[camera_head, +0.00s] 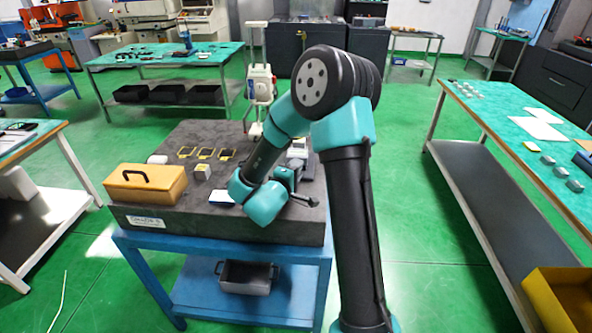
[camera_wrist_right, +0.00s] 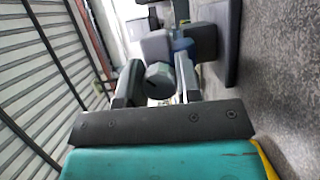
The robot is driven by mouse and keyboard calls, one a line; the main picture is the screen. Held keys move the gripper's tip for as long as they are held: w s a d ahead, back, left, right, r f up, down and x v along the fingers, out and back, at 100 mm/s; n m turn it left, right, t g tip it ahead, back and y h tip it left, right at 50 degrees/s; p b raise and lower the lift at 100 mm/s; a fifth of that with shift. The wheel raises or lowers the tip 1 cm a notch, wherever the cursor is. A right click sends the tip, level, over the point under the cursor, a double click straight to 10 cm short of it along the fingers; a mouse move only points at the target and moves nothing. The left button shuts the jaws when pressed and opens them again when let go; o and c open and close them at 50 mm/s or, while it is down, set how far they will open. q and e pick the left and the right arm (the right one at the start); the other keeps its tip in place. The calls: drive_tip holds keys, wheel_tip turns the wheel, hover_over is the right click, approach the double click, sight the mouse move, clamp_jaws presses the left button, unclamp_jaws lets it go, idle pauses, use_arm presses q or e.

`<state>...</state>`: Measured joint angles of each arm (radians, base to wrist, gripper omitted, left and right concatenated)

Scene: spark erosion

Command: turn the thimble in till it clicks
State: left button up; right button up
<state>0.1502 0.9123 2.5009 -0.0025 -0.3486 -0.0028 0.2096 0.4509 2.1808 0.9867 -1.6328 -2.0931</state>
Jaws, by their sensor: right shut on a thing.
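My right gripper (camera_head: 293,168) is over the dark stone plate (camera_head: 190,223), largely hidden by my own wrist in the head view. In the right wrist view, its two fingers (camera_wrist_right: 159,74) are shut on a grey, faceted round piece, which looks like the thimble (camera_wrist_right: 159,82). Dark blocks and a small blue part (camera_wrist_right: 183,44) sit just beyond the fingertips. They look like the instrument and its holder, but how they join is hidden. The thimble cannot be made out in the head view. My left gripper is in neither view.
A yellow-brown case (camera_head: 146,190) with a black handle stands on the plate's left. Several small yellow-framed pieces (camera_head: 207,153) and a metal block (camera_head: 202,173) lie near it. A white-and-grey device (camera_head: 261,85) rises behind the plate. A green-topped bench (camera_head: 500,125) stands right.

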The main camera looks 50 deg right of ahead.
drive_tip(key=m+y, duration=0.1)
drive_tip(key=m, duration=0.1)
drive_tip(key=m+y, duration=0.1)
drive_tip(key=m, duration=0.2)
drive_tip(key=shift+y, duration=0.3)
drive_tip(key=m+t+y, duration=0.1)
drive_tip(key=m+y, duration=0.1)
drive_tip(key=m, duration=0.2)
drive_tip(key=m+t+y, duration=0.2)
drive_tip(key=m, duration=0.2)
drive_tip(key=m+t+y, duration=0.1)
drive_tip(key=m, duration=0.1)
drive_tip(key=m+t, duration=0.2)
drive_tip(key=shift+m+y, duration=0.4)
drive_tip(key=m+t, duration=0.2)
drive_tip(key=m, duration=0.2)
drive_tip(key=shift+m+t+y, duration=0.3)
drive_tip(key=shift+t, duration=0.1)
drive_tip(key=m+t, duration=0.2)
drive_tip(key=m, duration=0.2)
drive_tip(key=shift+m, duration=0.4)
drive_tip(key=m+t+h, duration=0.1)
drive_tip(key=m+h, duration=0.1)
drive_tip(key=m, duration=0.3)
drive_tip(key=shift+m, duration=0.3)
drive_tip(key=m+h, duration=0.1)
drive_tip(key=m, duration=0.2)
drive_tip(key=m+h, duration=0.2)
drive_tip(key=m, duration=0.2)
drive_tip(key=shift+h, duration=0.3)
